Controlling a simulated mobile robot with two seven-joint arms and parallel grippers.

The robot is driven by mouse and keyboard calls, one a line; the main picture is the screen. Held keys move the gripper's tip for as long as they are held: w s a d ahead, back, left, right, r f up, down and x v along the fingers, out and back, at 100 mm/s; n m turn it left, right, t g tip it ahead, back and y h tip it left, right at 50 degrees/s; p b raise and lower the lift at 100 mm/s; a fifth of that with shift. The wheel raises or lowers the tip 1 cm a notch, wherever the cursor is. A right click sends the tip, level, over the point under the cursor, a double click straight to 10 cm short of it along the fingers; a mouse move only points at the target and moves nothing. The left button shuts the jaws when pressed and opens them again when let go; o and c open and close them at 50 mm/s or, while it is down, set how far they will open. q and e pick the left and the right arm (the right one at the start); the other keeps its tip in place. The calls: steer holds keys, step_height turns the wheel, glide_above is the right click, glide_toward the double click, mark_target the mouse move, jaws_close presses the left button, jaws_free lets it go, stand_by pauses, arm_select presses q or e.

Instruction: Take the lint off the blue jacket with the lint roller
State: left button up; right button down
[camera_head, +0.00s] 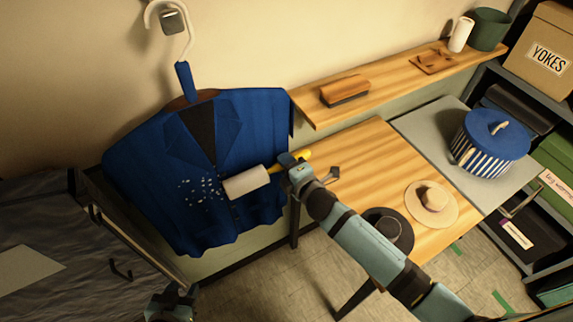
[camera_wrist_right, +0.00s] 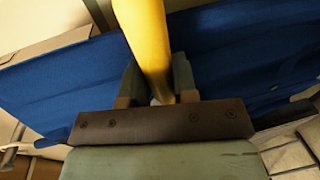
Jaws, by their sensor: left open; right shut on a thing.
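The blue jacket (camera_head: 240,125) hangs on a white-hooked hanger (camera_head: 183,45) against the wall in the head view. White lint specks (camera_head: 200,190) lie in a patch on its lower left front. My right gripper (camera_head: 292,165) is shut on the yellow handle of the lint roller (camera_head: 246,182). The roller's white head is in front of the jacket, just right of the specks; I cannot tell whether it touches the cloth. In the right wrist view the yellow handle (camera_wrist_right: 150,40) stands between the fingers, with blue cloth behind. My left gripper (camera_head: 171,303) is open, low at the bottom edge.
A wooden table (camera_head: 350,150) with a black hat (camera_head: 388,229) and a pale hat (camera_head: 432,203) stands right of the jacket. A brush (camera_head: 345,91) lies on the shelf above. A striped hatbox (camera_head: 490,143) stands further right. A dark rack fills the lower left.

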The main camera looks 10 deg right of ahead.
mark_target(267, 182)
steer(key=shift+r, duration=3.6)
steer(key=shift+s+a, duration=0.2)
steer(key=shift+a, duration=0.4)
steer(key=shift+s+a, duration=0.2)
steer(key=shift+a, duration=0.35)
steer(key=shift+w+f+b, duration=0.1)
steer(key=shift+f+b, duration=4.85)
steer(key=shift+f, duration=2.5)
steer(key=r+p, duration=0.1)
steer(key=a+r+p, duration=0.2)
steer(key=r, duration=0.1)
steer(key=shift+s+a+p, duration=0.15)
steer(key=shift+s+p, duration=0.2)
step_height(267, 182, up, 6)
steer(key=p, duration=0.6)
steer(key=shift+f, duration=0.1)
steer(key=shift+r, duration=2.5)
steer(key=shift+s+a, duration=0.2)
steer(key=shift+a, duration=0.4)
steer(key=shift+s+a, duration=0.15)
steer(key=shift+a, duration=0.4)
steer(key=shift+f+b, duration=2.55)
steer(key=shift+f, duration=1.3)
